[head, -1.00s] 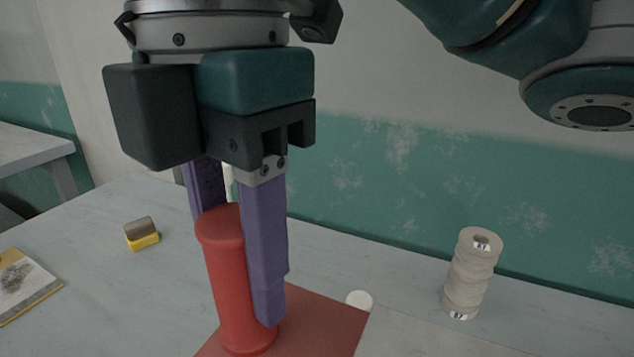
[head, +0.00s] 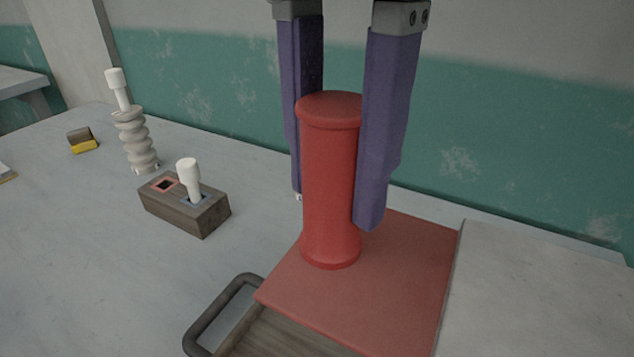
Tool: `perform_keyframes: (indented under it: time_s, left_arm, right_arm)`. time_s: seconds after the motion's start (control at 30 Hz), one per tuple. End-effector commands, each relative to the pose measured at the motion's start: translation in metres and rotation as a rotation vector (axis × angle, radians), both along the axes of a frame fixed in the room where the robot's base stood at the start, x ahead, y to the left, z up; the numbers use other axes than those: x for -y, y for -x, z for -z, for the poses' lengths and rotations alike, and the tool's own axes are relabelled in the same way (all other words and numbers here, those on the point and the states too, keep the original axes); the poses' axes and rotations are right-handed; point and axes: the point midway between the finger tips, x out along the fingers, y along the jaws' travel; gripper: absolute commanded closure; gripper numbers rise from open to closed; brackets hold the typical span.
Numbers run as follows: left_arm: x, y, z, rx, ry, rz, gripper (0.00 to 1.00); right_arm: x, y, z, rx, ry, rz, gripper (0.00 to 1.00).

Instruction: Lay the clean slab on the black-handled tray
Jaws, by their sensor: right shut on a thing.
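My right gripper (head: 345,205) is shut on an upright red cylinder (head: 331,190), with one purple finger on each side. The cylinder's foot meets a flat, square, plain red slab (head: 400,265). The slab covers part of a wooden tray (head: 285,335) with a dark looped handle (head: 215,310) at the bottom of the head view. I cannot tell whether the slab touches the tray or hangs above it. The tray's far part is hidden under the slab. My left gripper is not in view.
A pale board (head: 550,290) lies at the right, beside the slab's edge. A wooden block (head: 185,215) with a white peg stands left of the slab. Behind it are a pale ribbed stack (head: 135,140) and a small yellow-and-brown block (head: 82,140). The table at front left is clear.

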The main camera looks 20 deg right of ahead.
Motion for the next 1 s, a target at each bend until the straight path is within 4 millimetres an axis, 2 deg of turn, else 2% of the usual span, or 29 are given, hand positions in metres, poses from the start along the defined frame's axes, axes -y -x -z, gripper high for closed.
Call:
perform_keyframes:
  time_s: [0.1,0.43,0.53,0.77,1.0]
  left_arm:
    - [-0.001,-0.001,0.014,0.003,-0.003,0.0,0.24]
    - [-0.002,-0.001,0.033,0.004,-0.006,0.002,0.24]
    - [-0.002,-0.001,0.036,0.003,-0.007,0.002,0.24]
    - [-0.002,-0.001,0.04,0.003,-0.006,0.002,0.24]
    - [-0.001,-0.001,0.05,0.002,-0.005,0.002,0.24]
  right_arm:
    - [0.0,0.002,0.033,-0.008,0.0,0.0,1.0]
    - [0.001,0.001,0.125,-0.005,0.003,0.002,1.0]
    - [0.001,0.001,0.141,-0.003,0.003,0.0,1.0]
    - [0.0,0.001,0.158,-0.002,0.001,0.001,1.0]
    - [0.0,0.001,0.193,-0.002,0.002,0.001,1.0]
